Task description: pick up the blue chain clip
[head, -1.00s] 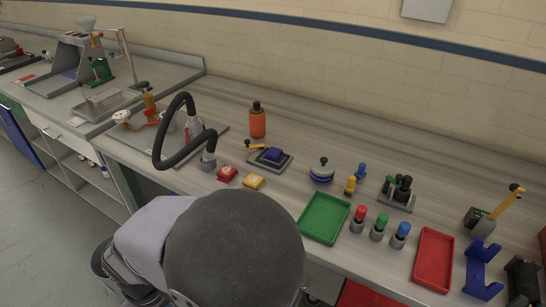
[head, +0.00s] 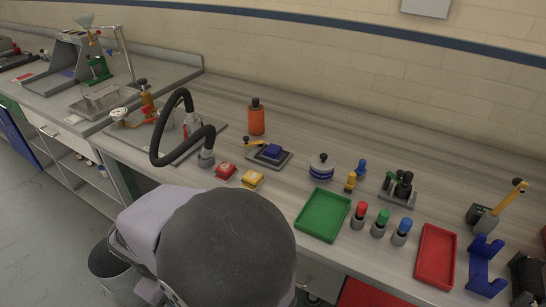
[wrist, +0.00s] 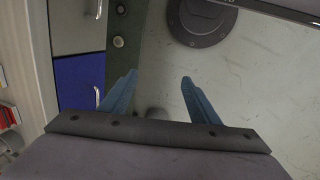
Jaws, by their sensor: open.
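A small upright blue piece (head: 361,168) stands on the bench beside a similar yellow piece (head: 350,181); it may be the blue chain clip, but it is too small to tell for sure. My gripper (wrist: 159,92) shows in the wrist view with two blue fingers spread apart and nothing between them. It points down over the floor and the front of a cabinet, away from the bench-top things. In the head view my arm hides the gripper.
Near the small blue piece are a white-and-blue pot (head: 321,168), a black-topped rack (head: 400,187), a green tray (head: 322,215) and several colour-capped cylinders. A red tray (head: 435,256) and blue bracket (head: 484,266) lie at right. A black hose (head: 158,140) arches at left.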

